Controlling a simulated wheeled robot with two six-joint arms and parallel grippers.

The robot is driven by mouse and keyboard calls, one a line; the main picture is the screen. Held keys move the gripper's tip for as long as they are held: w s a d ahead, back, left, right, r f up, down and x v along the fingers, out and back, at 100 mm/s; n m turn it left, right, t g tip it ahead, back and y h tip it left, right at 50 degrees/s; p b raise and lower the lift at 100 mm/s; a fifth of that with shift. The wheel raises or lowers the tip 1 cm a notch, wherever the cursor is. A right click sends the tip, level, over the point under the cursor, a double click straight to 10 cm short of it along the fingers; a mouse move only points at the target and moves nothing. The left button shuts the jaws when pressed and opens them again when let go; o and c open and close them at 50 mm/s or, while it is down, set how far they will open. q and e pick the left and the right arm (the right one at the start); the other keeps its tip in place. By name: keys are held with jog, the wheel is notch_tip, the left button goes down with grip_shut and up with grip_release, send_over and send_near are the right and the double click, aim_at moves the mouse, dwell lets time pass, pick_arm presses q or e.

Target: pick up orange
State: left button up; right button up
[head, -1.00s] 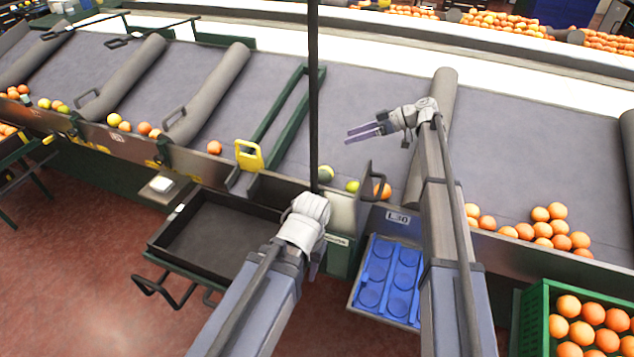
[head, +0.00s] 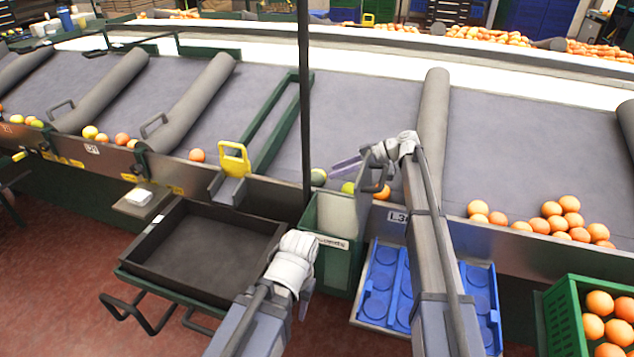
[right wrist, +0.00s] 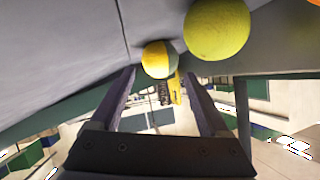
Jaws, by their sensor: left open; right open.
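My right gripper (head: 346,168) is open and empty, low over the grey belt beside the fruit at its front edge. There lie a greenish fruit (head: 318,177), a yellow-green fruit (head: 348,188) and an orange (head: 382,193), partly hidden by my right arm and a handle. In the right wrist view, a yellow-orange fruit (right wrist: 156,60) shows just beyond the gap between the open fingers (right wrist: 163,100). A larger yellow-green fruit (right wrist: 217,30) is to its right, and an orange edge (right wrist: 313,3) shows in the corner. My left gripper (head: 305,300) is open and empty near the black tray.
A black tray (head: 150,262) stands front left, a blue tray (head: 372,318) front right. A green crate (head: 562,315) of oranges stands at the right. More oranges (head: 560,215) lie on the belt at right. A dark pole (head: 305,90) and a grey roller divider (head: 433,110) rise nearby.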

aim_at(324, 173)
jog(key=shift+b+x, duration=0.4)
jog(key=shift+x, duration=0.6)
jog(key=shift+a+f, duration=0.1)
jog(key=shift+a, duration=0.05)
jog(key=b+x, duration=0.2)
jog(key=x, duration=0.3)
jog(key=shift+a, duration=0.15)
jog(key=c, duration=1.1)
jog(key=shift+r, duration=0.25)
